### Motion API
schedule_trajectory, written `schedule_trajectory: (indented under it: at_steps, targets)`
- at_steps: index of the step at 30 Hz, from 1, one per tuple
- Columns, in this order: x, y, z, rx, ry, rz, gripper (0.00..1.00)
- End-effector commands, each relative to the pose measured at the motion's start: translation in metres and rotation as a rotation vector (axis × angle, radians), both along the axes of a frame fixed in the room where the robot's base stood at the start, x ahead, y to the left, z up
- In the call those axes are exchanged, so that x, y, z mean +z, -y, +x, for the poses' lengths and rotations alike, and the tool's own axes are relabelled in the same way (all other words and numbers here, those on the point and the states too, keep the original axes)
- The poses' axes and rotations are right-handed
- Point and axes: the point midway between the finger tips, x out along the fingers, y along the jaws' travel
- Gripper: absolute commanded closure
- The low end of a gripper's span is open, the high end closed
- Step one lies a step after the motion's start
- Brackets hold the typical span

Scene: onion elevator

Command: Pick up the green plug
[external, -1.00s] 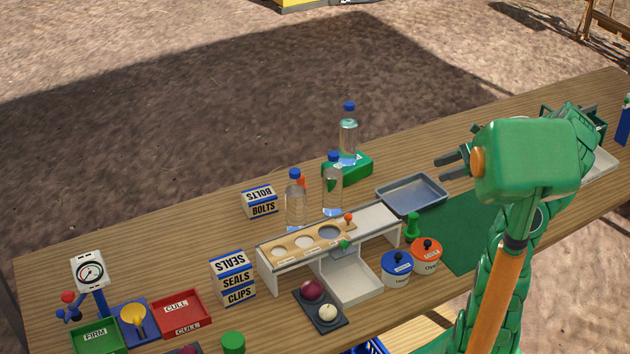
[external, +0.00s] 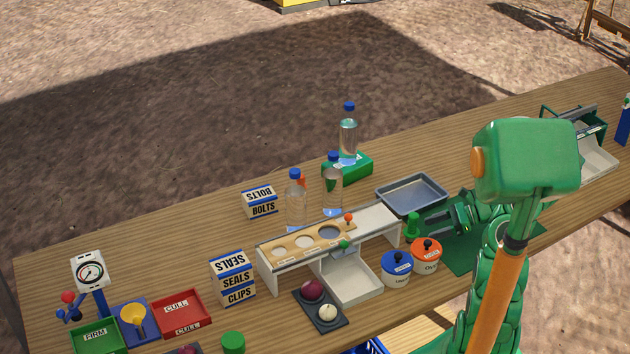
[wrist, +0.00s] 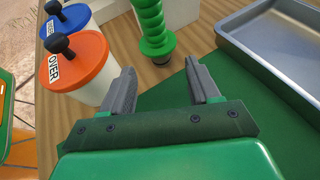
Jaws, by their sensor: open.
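A ribbed green plug (external: 412,226) stands upright on the table, behind the orange-lidded pot and right of the white stand. It also shows at the top middle of the wrist view (wrist: 152,28), with its top cut off by the frame edge. My gripper (wrist: 158,80) is open and empty, its two grey fingers pointing toward the plug. The plug is ahead of the gap between the fingertips, not between them. In the external view my gripper (external: 431,223) is low over the table, just right of the plug.
An orange-lidded pot (wrist: 80,62) stands close by my left finger, with a blue-lidded pot (wrist: 66,22) beyond it. A grey tray (wrist: 285,50) lies to the right. A green mat (wrist: 240,110) lies below. The white stand (external: 383,222) is left of the plug.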

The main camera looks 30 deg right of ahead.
Motion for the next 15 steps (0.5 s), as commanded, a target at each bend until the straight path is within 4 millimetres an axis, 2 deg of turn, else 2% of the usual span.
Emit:
schedule_trajectory:
  at_steps: [15]
  targets:
    - [-0.014,-0.031,0.015,0.001,0.000,0.000,0.39]
